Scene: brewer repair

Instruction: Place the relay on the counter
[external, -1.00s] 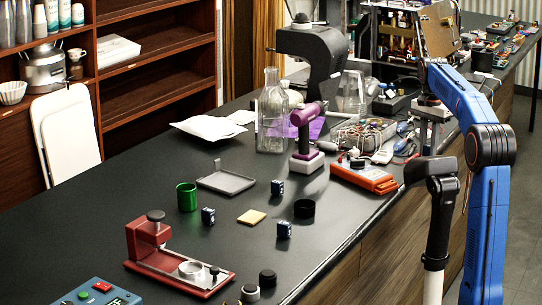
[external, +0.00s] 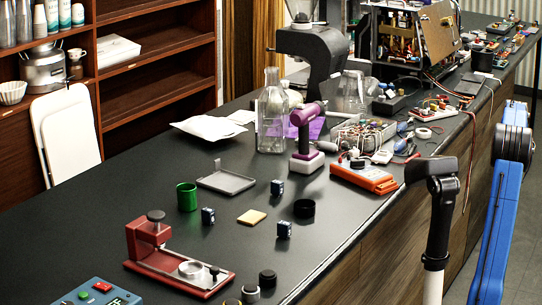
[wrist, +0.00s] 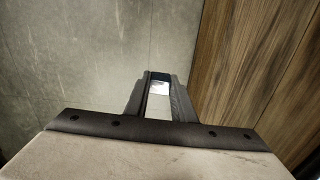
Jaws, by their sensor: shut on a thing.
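My gripper (wrist: 158,100) shows in the wrist view, its two dark fingers shut on a small block with a dark top edge and a pale face, apparently the relay (wrist: 159,84). Only a small part of it shows between the fingertips. Floor and a wood panel lie behind it. In the external view my blue arm is at the right, off the counter's side, and my gripper is out of sight. The black counter (external: 110,200) holds three similar small dark-blue blocks: one by the green cup (external: 208,215), one behind (external: 277,187), one nearer the front edge (external: 284,230).
An orange meter (external: 365,178) and an open brewer (external: 405,40) are farther back. Bare counter lies between the small items.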

